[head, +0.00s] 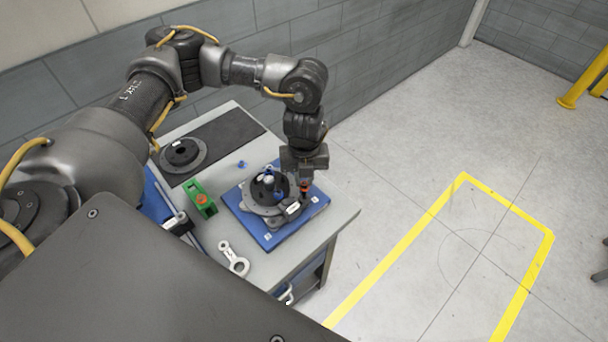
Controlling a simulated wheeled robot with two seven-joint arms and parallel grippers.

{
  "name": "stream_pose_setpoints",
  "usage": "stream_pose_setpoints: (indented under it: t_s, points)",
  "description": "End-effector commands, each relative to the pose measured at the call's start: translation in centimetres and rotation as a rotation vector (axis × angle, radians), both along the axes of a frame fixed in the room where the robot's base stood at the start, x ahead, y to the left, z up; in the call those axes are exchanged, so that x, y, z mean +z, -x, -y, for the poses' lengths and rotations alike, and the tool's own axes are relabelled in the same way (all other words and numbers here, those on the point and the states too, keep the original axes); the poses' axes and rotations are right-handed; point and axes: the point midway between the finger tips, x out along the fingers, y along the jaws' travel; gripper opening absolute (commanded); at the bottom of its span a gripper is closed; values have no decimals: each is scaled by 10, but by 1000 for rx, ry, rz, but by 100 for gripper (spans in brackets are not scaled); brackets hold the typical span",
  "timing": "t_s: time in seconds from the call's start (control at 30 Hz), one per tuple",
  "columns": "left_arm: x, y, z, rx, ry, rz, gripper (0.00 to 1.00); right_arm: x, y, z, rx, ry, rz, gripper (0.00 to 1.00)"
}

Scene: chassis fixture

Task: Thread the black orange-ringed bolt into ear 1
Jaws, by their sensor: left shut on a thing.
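The chassis fixture (257,207) is a grey round plate with a dark centre on a blue base plate (272,238) on the bench. My left gripper (305,180) points down over the right side of the fixture. It is shut on the black orange-ringed bolt (304,188), of which a small dark and orange part shows below the fingers. The bolt is near the fixture's right edge; whether it touches an ear is too small to tell. Which ear is ear 1 cannot be read. My right gripper is not in view.
A green holder (200,199) with an orange part stands left of the fixture. A light grey wrench-like link (234,259) lies at the bench front. A dark disc (183,154) sits on a black mat (226,133) at the back. A small blue piece (242,164) lies behind the fixture.

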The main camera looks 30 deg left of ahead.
Motion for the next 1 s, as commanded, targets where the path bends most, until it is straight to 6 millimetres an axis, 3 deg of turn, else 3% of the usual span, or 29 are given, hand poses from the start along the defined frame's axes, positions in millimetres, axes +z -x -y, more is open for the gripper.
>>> stream_pose_setpoints:
  t_s: [0.03,0.17,0.47,0.7,1.0]
  points:
    - [5,1,0,53,0,-4,0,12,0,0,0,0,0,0]
    - [6,2,-1,214,0,-4,0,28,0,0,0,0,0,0]
    - [1,1,-1,270,-1,-1,0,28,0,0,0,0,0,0]
    - [7,3,-1,488,0,-5,0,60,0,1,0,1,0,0]
    - [1,2,-1,569,1,-1,0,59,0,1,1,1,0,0]
